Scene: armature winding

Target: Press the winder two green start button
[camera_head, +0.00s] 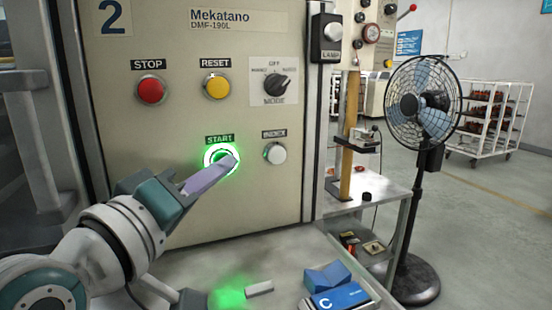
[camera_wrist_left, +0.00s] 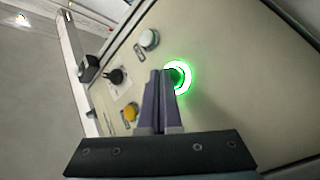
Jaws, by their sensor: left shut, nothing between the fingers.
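The green start button (camera_head: 208,155) of winder two glows with a bright green ring on the beige panel (camera_head: 200,110), under a START label. My left gripper (camera_head: 229,163) is shut and empty, its fingertips over the button's right part in the head view. In the left wrist view the shut fingers (camera_wrist_left: 159,76) reach the left edge of the glowing start button (camera_wrist_left: 183,78). The fingertips look to be at the button; I cannot tell how far it is pushed in. My right gripper is not in view.
A red stop button (camera_head: 151,90), a yellow reset button (camera_head: 217,87), a mode knob (camera_head: 276,86) and a white button (camera_head: 275,153) surround the start button. Below is a shelf with a blue box (camera_head: 341,298). A fan (camera_head: 422,100) stands right of the panel.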

